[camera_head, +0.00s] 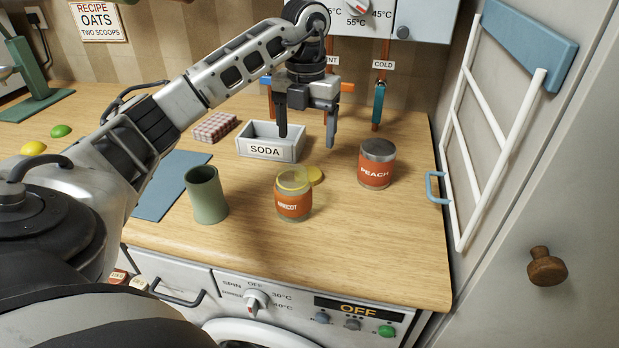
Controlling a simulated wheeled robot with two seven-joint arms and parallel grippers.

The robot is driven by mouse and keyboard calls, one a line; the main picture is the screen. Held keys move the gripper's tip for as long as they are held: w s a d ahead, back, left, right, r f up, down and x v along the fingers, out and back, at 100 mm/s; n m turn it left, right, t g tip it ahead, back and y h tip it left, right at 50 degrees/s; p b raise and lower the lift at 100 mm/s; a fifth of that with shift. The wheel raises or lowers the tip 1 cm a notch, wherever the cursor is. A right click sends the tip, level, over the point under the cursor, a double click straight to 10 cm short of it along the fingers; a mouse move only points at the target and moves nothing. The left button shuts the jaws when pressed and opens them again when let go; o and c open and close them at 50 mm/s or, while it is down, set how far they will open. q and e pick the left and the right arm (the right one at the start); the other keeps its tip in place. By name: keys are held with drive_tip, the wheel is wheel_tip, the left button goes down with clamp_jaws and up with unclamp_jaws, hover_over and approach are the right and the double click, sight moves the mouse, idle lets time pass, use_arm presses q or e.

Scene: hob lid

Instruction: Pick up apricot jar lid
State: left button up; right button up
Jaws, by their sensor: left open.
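The apricot jar (293,203) stands upright on the wooden counter, with an orange label and a pale yellow, see-through top part. A yellow disc, which looks like the apricot jar lid (316,175), lies just behind and right of it, partly hidden by the jar. My left gripper (307,130) points down with its fingers apart and empty. It is above and behind the jar and the lid, by the soda box. My right gripper is not in view.
The soda box (268,150) stands under the gripper's left finger. The peach jar (377,165) with a grey lid is to the right, a green cup (206,195) to the left. A blue mat (173,185) lies further left. The counter's front right is clear.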

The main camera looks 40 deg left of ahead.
sight(308, 168)
use_arm(q)
drive_tip(key=f+p, duration=0.1)
drive_tip(key=f, duration=0.8)
drive_tip(key=shift+w+f, duration=0.2)
drive_tip(key=c, duration=1)
